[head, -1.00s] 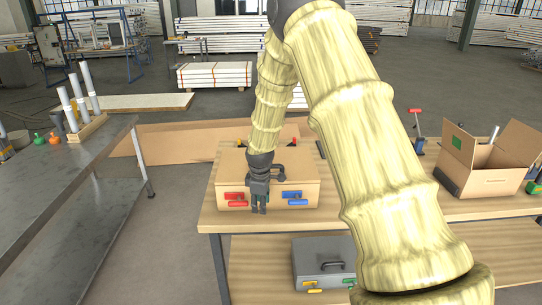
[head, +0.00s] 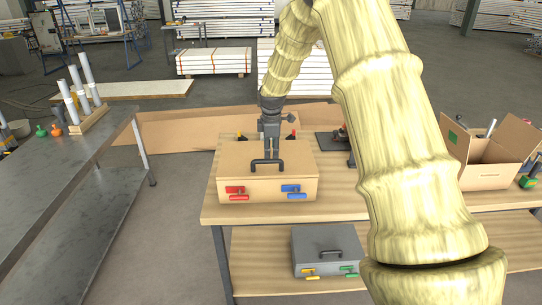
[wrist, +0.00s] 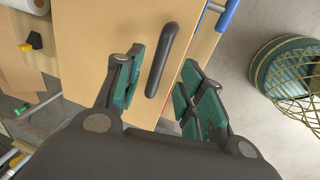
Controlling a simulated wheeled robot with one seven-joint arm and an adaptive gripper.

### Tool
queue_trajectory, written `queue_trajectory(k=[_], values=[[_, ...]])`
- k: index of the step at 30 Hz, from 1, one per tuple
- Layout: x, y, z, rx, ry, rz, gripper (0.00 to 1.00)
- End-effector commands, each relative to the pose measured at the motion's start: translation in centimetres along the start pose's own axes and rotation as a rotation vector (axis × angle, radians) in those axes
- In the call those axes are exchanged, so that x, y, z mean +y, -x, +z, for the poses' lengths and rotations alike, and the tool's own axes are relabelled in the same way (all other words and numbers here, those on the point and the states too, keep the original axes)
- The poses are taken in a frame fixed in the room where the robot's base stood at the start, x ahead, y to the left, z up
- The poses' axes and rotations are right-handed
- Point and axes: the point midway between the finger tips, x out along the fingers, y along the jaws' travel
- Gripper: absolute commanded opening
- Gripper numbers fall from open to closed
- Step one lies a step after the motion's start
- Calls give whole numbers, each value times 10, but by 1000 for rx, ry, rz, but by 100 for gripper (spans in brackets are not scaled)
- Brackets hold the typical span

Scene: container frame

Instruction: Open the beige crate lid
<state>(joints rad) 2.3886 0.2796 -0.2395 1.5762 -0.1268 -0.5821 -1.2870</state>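The beige crate (head: 250,187) stands on the wooden table top, with its lid (head: 235,155) lying shut. A black handle (head: 267,165) is on the lid, and it also shows in the wrist view (wrist: 161,60). A red latch (head: 236,191) and a blue latch (head: 292,191) are on the front face. My gripper (head: 271,156) points down over the lid at the handle. In the wrist view my gripper (wrist: 160,92) is open, with green-padded fingers on either side of the handle's near end. I see no finger pressing on the handle.
A grey crate (head: 327,253) with a handle sits on the lower shelf. An open cardboard box (head: 487,173) stands at the right of the table. A dark metal bench (head: 60,185) is at the left. A wire basket (wrist: 290,75) shows in the wrist view.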

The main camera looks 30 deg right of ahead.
Motion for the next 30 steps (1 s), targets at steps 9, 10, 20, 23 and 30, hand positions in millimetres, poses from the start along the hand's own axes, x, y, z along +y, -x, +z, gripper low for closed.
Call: queue_trajectory(k=[9, 10, 20, 23, 30], values=[[0, -35, 0, -1, 0, -2, 39], [0, -38, 0, 0, 0, -2, 39], [0, -52, 0, 0, 0, 0, 39], [0, -53, 0, 0, 0, 0, 39], [0, -53, 0, 0, 0, 0, 21]])
